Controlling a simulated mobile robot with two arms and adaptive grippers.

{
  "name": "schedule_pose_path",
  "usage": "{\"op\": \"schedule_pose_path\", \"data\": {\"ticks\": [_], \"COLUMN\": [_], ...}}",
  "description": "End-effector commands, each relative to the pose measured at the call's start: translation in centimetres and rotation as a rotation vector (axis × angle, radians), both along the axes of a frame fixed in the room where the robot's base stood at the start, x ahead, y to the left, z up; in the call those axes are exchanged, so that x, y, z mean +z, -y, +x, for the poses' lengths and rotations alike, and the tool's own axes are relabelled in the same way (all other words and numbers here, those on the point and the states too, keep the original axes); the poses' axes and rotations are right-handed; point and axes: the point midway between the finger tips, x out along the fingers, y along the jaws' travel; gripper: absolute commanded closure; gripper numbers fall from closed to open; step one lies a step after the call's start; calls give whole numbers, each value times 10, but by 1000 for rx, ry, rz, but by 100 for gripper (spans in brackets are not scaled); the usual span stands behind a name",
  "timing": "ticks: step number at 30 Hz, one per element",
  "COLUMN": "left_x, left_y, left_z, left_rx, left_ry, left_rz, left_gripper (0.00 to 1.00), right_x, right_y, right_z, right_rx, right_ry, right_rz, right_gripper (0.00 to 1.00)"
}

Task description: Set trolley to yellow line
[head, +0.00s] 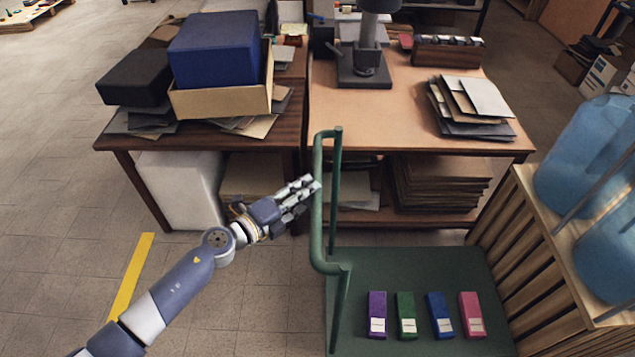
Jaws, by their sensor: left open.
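The green trolley (415,268) stands at the lower right, with a flat deck and an upright tubular handle (318,215) on its left side. A yellow line (131,275) lies on the floor at the left, well apart from the trolley. My left gripper (309,187) is at the handle's upper part, fingers pointing at the tube. It is open; whether it touches the tube I cannot tell. My right gripper is out of view. On the deck stand a purple box (377,313), a green box (406,314), a blue box (439,314) and a pink box (471,313).
Two wooden tables (400,120) stand behind the trolley, loaded with boxes and papers. A wooden crate (545,270) with blue water bottles (590,150) stands close on the trolley's right. The tiled floor between the trolley and the yellow line is free.

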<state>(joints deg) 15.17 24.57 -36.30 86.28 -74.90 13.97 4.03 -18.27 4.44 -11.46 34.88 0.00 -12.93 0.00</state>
Motion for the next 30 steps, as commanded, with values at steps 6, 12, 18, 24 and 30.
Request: {"op": "schedule_pose_path", "data": {"ticks": [6, 12, 18, 24, 30], "left_x": [-5, -7, -7, -7, -7], "left_y": [23, 32, 33, 33, 33], "left_z": [24, 33, 34, 34, 34], "left_rx": [1, 1, 1, 1, 1], "left_ry": [1, 0, 0, 0, -1], "left_rz": [-1, 1, 1, 1, 0], "left_gripper": [59, 59, 59, 84, 100], "right_x": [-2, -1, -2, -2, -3], "right_y": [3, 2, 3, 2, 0], "right_z": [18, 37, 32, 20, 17], "right_rx": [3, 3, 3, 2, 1], "right_ry": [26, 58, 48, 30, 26], "right_rz": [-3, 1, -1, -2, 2], "right_gripper": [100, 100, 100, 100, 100]}}
